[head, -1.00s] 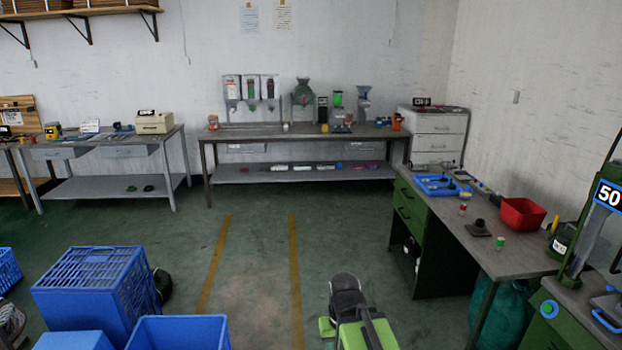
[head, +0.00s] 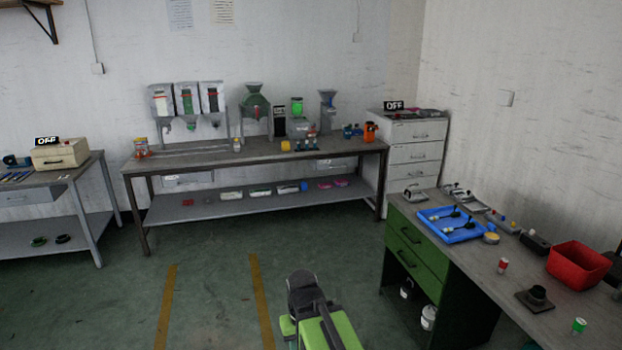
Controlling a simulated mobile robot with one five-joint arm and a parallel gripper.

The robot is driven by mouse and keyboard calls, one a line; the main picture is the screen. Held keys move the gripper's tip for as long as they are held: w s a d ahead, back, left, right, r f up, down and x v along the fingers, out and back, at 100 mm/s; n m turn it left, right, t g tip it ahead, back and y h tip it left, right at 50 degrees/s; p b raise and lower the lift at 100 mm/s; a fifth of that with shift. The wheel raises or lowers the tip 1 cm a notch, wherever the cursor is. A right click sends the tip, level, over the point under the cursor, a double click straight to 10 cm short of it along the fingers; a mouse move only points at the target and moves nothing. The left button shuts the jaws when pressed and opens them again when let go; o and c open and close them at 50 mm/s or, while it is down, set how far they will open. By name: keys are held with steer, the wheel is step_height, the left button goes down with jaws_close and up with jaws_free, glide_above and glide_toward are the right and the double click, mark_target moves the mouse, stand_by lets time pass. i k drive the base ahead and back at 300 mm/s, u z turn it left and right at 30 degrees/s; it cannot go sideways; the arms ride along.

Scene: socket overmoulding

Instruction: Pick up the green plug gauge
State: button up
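A small green-topped cylinder with a pale lower part (head: 579,326), which looks like the green plug gauge, stands upright on the right workbench (head: 480,262), near the lower right of the head view. A similar small red and white cylinder (head: 503,265) stands further back on the same bench. My green and dark arm shows at the bottom middle, over the floor, well left of the bench and apart from the gauge. Its dark end (head: 304,290) is seen from behind, and I cannot make out the fingers or anything between them.
Near the gauge are a dark square-based block (head: 536,298) and a red bin (head: 577,265). A blue tray (head: 450,224) lies further back. The green drawer unit (head: 415,245) forms the bench's left side. The floor (head: 210,300) ahead is clear up to the back table (head: 255,152).

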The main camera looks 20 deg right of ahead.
mark_target(578, 325)
steer(key=z, duration=0.55)
steer(key=i, duration=1.4)
steer(key=z, duration=0.65)
steer(key=k, duration=0.55)
steer(key=u, duration=0.6)
steer(key=k, duration=0.1)
steer(key=z, duration=0.75)
steer(key=i, duration=0.65)
steer(key=u, duration=0.1)
